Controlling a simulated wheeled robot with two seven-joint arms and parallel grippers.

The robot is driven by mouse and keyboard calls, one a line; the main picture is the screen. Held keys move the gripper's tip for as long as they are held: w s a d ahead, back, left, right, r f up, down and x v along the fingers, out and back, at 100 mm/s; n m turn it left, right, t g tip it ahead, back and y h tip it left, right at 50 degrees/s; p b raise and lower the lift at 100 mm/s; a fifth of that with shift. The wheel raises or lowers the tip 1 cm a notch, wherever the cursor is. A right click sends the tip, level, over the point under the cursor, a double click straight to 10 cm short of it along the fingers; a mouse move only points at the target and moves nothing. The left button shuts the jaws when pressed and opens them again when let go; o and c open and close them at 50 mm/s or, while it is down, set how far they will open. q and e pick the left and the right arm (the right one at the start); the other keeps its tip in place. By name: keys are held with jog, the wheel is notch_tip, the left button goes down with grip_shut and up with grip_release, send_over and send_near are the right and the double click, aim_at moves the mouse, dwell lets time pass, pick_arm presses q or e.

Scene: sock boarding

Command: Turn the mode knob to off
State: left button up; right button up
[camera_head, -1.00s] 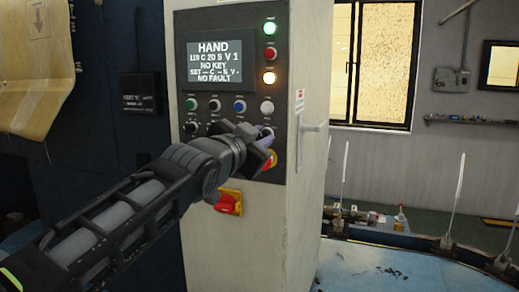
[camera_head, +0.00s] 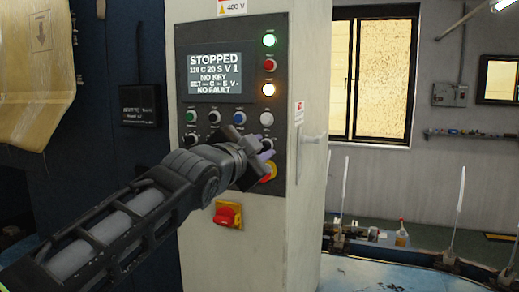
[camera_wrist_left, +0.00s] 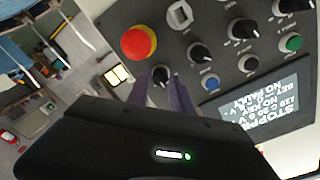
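The control panel (camera_head: 203,138) is on the front of a pale cabinet, and its display (camera_head: 216,72) reads STOPPED, NO KEY, NO FAULT. In the left wrist view the panel is turned over, and a black knob (camera_wrist_left: 160,76) at the end of a row of knobs lies between my left gripper's fingertips (camera_wrist_left: 164,82). Its label is not readable. My left gripper (camera_head: 266,153) is at the panel's lower right in the head view, hiding that knob there. The fingers look apart, with small gaps beside the knob. My right gripper is not in view.
A red emergency stop button (camera_wrist_left: 139,42) sits close to the fingers, beside a key switch (camera_wrist_left: 180,15). Other black knobs (camera_wrist_left: 200,52) and a blue button (camera_wrist_left: 210,82) are near. A red rotary switch (camera_head: 226,215) is below the panel.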

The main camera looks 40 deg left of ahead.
pick_arm(q)
jog(key=o, duration=0.3)
jog(key=b+v, duration=0.2)
jog(key=v, duration=0.5)
jog(key=shift+s, duration=0.4)
jog(key=shift+d, duration=0.1)
